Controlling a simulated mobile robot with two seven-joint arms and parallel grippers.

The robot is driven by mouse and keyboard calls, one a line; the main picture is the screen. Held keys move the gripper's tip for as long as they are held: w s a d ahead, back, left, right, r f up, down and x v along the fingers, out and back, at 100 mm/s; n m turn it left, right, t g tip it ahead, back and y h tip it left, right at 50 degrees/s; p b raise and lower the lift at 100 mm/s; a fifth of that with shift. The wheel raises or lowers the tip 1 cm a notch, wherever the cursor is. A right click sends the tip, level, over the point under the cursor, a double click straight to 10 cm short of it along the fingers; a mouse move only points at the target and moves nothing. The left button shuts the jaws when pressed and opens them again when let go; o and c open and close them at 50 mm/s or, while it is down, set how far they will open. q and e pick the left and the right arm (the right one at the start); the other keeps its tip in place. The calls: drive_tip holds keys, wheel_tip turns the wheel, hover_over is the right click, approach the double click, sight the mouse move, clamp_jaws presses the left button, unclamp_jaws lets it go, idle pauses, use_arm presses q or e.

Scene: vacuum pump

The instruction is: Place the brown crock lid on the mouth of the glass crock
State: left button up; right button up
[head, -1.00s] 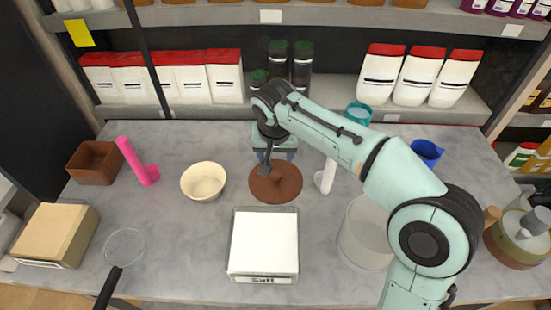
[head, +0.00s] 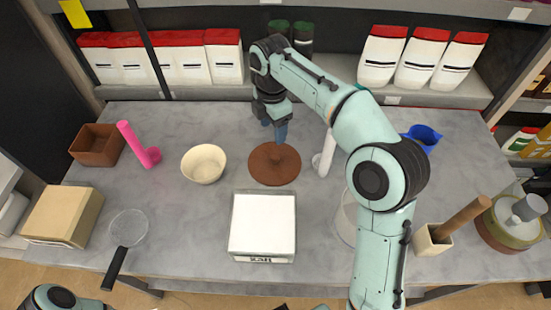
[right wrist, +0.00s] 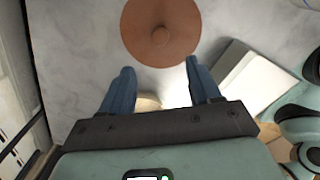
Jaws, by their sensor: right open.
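The brown crock lid (head: 285,172), a round disc with a central knob, lies flat on the grey worktop. It also shows at the top of the right wrist view (right wrist: 180,48). My right gripper (head: 280,132) is just behind and above the lid, apart from it. In the right wrist view its two blue fingers (right wrist: 158,72) are spread, with nothing between them. The glass crock (head: 346,220) stands on the worktop to the right of the white scale, mostly hidden behind my right arm. My left gripper is out of view; part of my left arm shows at bottom left.
A white-topped scale (head: 263,224) stands in front of the lid, and a cream bowl (head: 203,164) to its left. A white pestle-like tool (head: 324,158) stands close on its right. A holder with a wooden handle (head: 433,239) is right of the crock. Shelves with containers line the back.

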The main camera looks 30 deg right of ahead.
drive_tip(key=n, duration=0.4)
drive_tip(key=b, duration=0.2)
hover_over(274, 156)
wheel_tip(274, 156, down, 8)
drive_tip(key=shift+r, duration=0.25)
drive_tip(key=shift+f+b, duration=0.35)
drive_tip(key=shift+f, duration=2.6)
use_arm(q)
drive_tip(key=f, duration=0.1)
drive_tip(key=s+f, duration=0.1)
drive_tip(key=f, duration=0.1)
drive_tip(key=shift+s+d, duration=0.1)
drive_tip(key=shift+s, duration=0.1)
use_arm(e)
clamp_jaws()
